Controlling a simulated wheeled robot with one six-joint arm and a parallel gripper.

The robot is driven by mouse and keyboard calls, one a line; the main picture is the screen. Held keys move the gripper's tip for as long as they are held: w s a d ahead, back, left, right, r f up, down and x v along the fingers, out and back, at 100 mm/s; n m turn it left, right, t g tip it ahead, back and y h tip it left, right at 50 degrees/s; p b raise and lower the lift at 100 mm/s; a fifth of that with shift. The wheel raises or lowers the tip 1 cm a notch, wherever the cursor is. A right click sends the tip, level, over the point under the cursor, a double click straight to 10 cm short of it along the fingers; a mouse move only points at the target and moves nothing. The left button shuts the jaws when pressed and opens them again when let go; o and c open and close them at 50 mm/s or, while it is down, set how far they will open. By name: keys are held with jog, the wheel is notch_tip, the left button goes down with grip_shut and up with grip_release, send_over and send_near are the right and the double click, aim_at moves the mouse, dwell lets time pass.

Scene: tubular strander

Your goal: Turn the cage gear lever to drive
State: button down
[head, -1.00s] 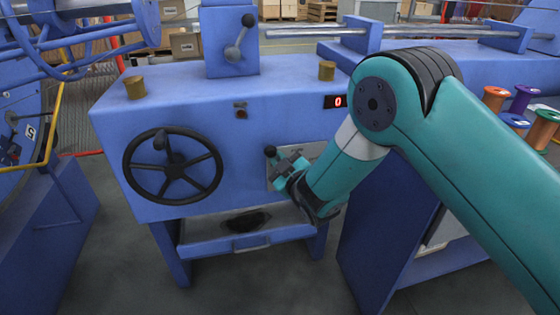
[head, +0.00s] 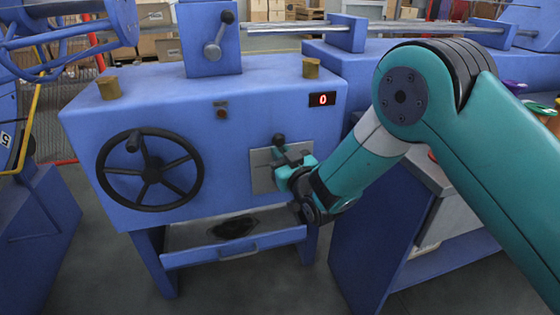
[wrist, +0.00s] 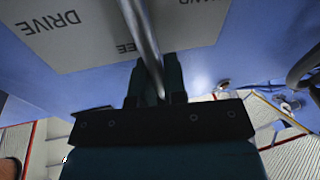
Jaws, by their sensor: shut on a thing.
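The cage gear lever is a metal rod with a black knob (head: 279,140), on a grey plate (head: 262,173) on the blue machine's front. In the head view the knob stands up near the middle of the plate's top edge. My gripper (head: 291,163) is shut on the lever in front of the plate. In the wrist view the rod (wrist: 143,35) runs between the dark fingers of my gripper (wrist: 157,78). The plate (wrist: 85,40) shows upside-down labels: DRIVE at left, a partly hidden middle word ending in EE, and a cut-off word at right. The rod passes beside the middle word.
A black handwheel (head: 150,170) is left of the plate. Another lever (head: 219,36) stands on the upper housing. A red display (head: 322,99) reads 0. A drawer-like tray (head: 235,252) is below, and a blue cabinet (head: 365,210) stands at right.

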aim_at(303, 147)
jog(key=d+m, duration=0.1)
jog(key=w+d+m+b, duration=0.1)
jog(key=m, duration=0.1)
jog(key=d+m+t+b, duration=0.1)
jog(key=m, duration=0.1)
jog(key=shift+w+d+f, duration=0.2)
jog(key=shift+d+f, duration=0.05)
jog(key=shift+d, duration=0.1)
jog(key=m, duration=0.1)
jog(key=d+m, duration=0.1)
jog(key=d+m+t+h, duration=0.1)
jog(key=shift+w+f+m, duration=0.3)
jog(key=shift+w+f, duration=0.1)
jog(key=shift+w+d+f+m+h, duration=0.15)
jog(key=shift+d+m, duration=0.1)
jog(key=shift+m, duration=0.2)
jog(key=shift+d+f+m+h, duration=0.1)
jog(key=shift+d+m+h, duration=0.1)
jog(key=shift+m, duration=0.25)
jog(key=c, duration=1.2)
grip_release()
jog(key=shift+o, duration=0.2)
jog(key=shift+b, duration=0.3)
